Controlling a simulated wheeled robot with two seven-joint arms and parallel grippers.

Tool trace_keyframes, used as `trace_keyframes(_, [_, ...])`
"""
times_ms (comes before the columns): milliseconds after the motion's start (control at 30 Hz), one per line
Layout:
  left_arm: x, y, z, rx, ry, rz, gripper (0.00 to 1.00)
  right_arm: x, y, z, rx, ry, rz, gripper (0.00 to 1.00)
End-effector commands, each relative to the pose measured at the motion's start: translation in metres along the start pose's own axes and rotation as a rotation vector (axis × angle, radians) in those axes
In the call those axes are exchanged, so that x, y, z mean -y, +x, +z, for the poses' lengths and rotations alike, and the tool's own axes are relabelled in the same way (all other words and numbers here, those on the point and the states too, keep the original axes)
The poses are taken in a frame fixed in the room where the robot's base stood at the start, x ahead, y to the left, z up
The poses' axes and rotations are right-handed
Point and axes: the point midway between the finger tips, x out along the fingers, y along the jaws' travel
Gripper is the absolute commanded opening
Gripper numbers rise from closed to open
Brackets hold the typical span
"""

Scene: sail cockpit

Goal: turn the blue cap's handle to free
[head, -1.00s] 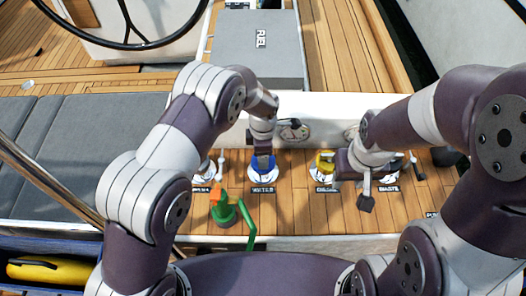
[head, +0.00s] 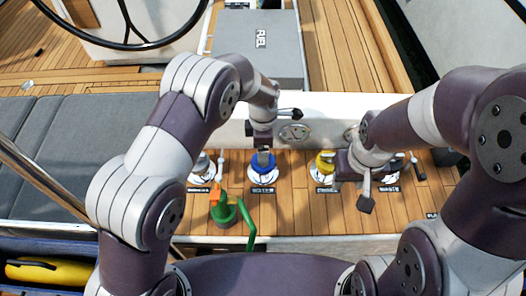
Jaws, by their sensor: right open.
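The blue cap (head: 263,167) sits on the deck strip behind its label plate, with a grey piece standing on its top. I cannot tell whether that piece is the cap's handle or a fingertip. My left gripper (head: 263,146) points down directly over the blue cap. Its fingers are small and partly hidden, so contact and opening are unclear. My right gripper (head: 364,186) is open, to the right of the yellow cap (head: 325,161), and holds nothing visible.
A green and orange watering can (head: 224,212) stands front left of the blue cap. A metal cap (head: 203,165) is at left.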

Motion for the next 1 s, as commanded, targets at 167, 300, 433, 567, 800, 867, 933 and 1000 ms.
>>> trace_keyframes(167, [-0.001,-0.049,0.0,0.002,0.0,0.005,0.89,0.0,0.007,0.001,0.0,0.0,0.0,0.43])
trace_keyframes(300, [0.0,-0.076,0.0,0.001,0.0,0.002,0.89,0.0,0.009,0.001,0.0,0.0,0.0,0.43])
trace_keyframes(433, [0.0,-0.088,0.0,0.0,0.0,0.001,0.89,0.0,0.009,0.001,0.0,0.0,0.0,0.43])
trace_keyframes(567, [0.0,-0.09,0.0,0.0,0.0,0.0,0.89,0.0,0.009,0.001,0.0,0.0,0.0,0.43])
trace_keyframes(800, [0.0,-0.089,0.0,0.0,0.0,0.0,0.89,0.0,0.009,0.001,0.0,0.0,0.0,0.43])
trace_keyframes(867, [0.0,-0.089,0.0,0.0,0.0,0.0,0.89,0.0,0.009,0.001,0.0,0.0,0.0,0.43])
trace_keyframes(933, [0.0,-0.089,-0.001,0.0,0.002,0.0,0.89,0.0,0.009,0.001,0.0,0.0,0.0,0.43])
trace_keyframes(1000, [0.003,-0.092,-0.008,0.001,0.045,0.002,0.89,0.0,0.009,0.001,0.0,0.0,0.0,0.43])
